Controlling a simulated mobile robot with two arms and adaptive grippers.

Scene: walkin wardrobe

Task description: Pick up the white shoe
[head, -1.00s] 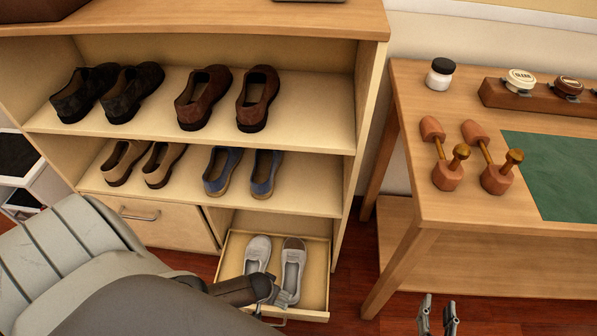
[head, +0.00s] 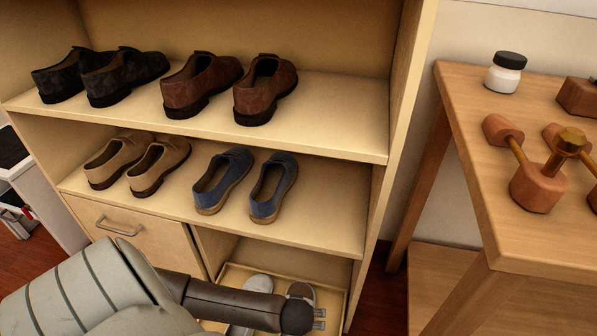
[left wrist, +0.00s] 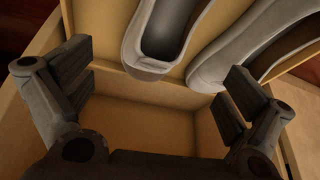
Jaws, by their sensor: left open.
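A pair of white shoes lies in the open drawer (head: 232,272) at the bottom of the shelf unit. My left arm hides much of both in the head view, where the left white shoe (head: 258,283) and the right white shoe (head: 301,291) show in part. My left gripper (head: 319,319) is over the drawer. In the left wrist view my left gripper (left wrist: 160,75) is open and empty, its fingers spread wide. One white shoe (left wrist: 135,58) ends between the fingers, beyond them; the other white shoe (left wrist: 210,72) lies behind the right finger. My right gripper is not in view.
Black shoes (head: 125,78) and brown shoes (head: 265,90) stand on the upper shelf, tan shoes (head: 160,167) and blue shoes (head: 272,188) on the lower one. A wooden table (head: 470,150) stands at the right.

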